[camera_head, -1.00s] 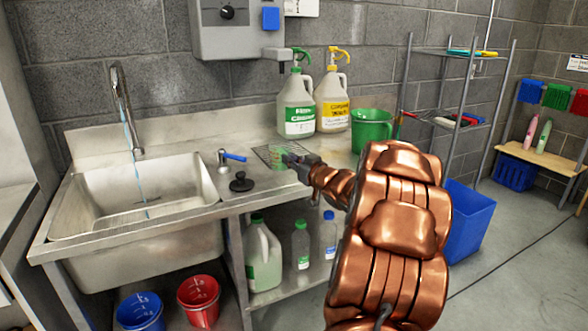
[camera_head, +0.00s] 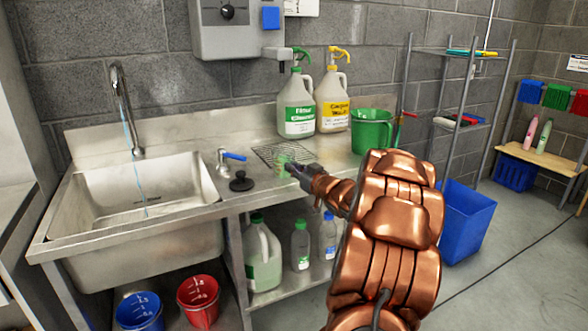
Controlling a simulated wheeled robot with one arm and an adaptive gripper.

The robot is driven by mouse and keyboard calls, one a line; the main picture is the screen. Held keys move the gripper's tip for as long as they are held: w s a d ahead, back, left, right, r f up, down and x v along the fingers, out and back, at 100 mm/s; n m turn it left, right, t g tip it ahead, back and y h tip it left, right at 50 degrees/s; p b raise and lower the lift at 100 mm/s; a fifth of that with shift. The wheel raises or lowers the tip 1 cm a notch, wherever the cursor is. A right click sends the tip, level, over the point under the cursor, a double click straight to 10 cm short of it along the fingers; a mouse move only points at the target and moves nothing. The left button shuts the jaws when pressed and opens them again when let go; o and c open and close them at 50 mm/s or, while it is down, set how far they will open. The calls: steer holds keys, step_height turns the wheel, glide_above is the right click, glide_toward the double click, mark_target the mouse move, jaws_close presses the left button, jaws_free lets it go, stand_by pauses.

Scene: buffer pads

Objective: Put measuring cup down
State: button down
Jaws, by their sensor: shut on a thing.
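The measuring cup (camera_head: 282,161) is small and clear with a green tint. It is at the tips of my gripper (camera_head: 289,165), over the near part of a wire rack (camera_head: 268,151) on the steel counter. My gripper is shut on the cup and reaches in from the right. The fingers hide part of the cup. I cannot tell whether the cup's base touches the rack.
A sink (camera_head: 140,190) with running water lies left. A black stopper (camera_head: 241,181) and a blue-handled valve (camera_head: 232,157) sit beside it. Two spray jugs (camera_head: 297,105) and a green bucket (camera_head: 371,130) stand behind and right of the rack. Bottles (camera_head: 262,255) stand below.

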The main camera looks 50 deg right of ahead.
steer(key=c, duration=1.2)
jaws_free()
steer(key=shift+r, duration=0.1)
steer(key=s+a, duration=0.2)
steer(key=s, duration=1)
steer(key=shift+p, duration=0.3)
